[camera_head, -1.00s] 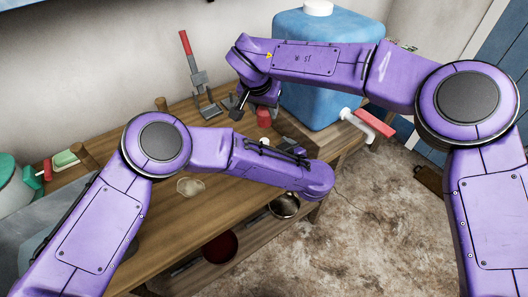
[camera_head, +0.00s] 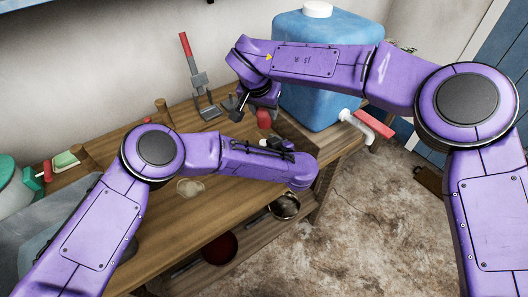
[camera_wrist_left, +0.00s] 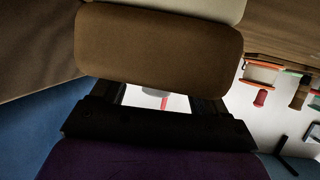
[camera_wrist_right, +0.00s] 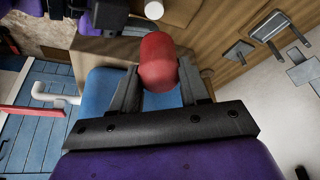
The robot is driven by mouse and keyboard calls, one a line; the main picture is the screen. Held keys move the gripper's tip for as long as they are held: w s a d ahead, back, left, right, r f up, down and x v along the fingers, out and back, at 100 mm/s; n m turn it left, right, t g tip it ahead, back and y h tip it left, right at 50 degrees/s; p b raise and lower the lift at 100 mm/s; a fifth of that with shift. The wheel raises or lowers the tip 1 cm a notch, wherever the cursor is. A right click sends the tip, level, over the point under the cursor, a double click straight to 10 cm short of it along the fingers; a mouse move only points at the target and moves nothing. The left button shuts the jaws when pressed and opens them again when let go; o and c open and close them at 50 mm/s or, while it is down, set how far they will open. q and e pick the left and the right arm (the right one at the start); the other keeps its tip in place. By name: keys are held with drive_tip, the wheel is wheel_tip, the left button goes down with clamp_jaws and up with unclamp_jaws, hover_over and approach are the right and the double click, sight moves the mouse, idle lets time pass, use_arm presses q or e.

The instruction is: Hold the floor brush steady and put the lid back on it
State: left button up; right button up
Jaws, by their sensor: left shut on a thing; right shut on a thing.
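My left gripper (camera_wrist_left: 162,88) is shut on a brown, rounded block with a cream part at its far end, which I take as the floor brush (camera_wrist_left: 160,50). The block hides the fingertips in the left wrist view. In the head view my left forearm hides most of this hold. My right gripper (camera_wrist_right: 158,75) is shut on a red rounded piece, which I take as the lid (camera_wrist_right: 158,58). The lid also shows in the head view (camera_head: 263,119), under my right wrist. A pale round end shows just beyond the lid in the right wrist view, apart from it.
A large blue water container (camera_head: 318,100) with a white tap and red handle stands behind at right. The wooden bench (camera_head: 170,235) carries a grey stand with a red handle (camera_head: 190,75) at the back. A red bowl (camera_head: 220,246) and a metal pot (camera_head: 285,207) sit below.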

sight(264, 123)
drive_tip(key=shift+f, duration=2.4)
drive_tip(key=shift+f, duration=0.1)
use_arm(q)
drive_tip(key=shift+s, duration=0.1)
use_arm(e)
drive_tip(key=shift+f, duration=0.8)
use_arm(q)
drive_tip(key=shift+f, duration=0.1)
use_arm(e)
drive_tip(key=shift+s+f, duration=0.1)
drive_tip(key=shift+f, duration=0.55)
use_arm(q)
clamp_jaws()
use_arm(e)
drive_tip(key=o, duration=0.6)
drive_tip(key=shift+f, duration=0.1)
drive_tip(key=o, duration=0.4)
use_arm(q)
drive_tip(key=shift+a, duration=0.1)
use_arm(e)
drive_tip(key=shift+o, duration=0.2)
drive_tip(key=shift+s, duration=0.1)
use_arm(q)
drive_tip(key=shift+a, duration=0.1)
use_arm(e)
drive_tip(key=shift+d, duration=0.1)
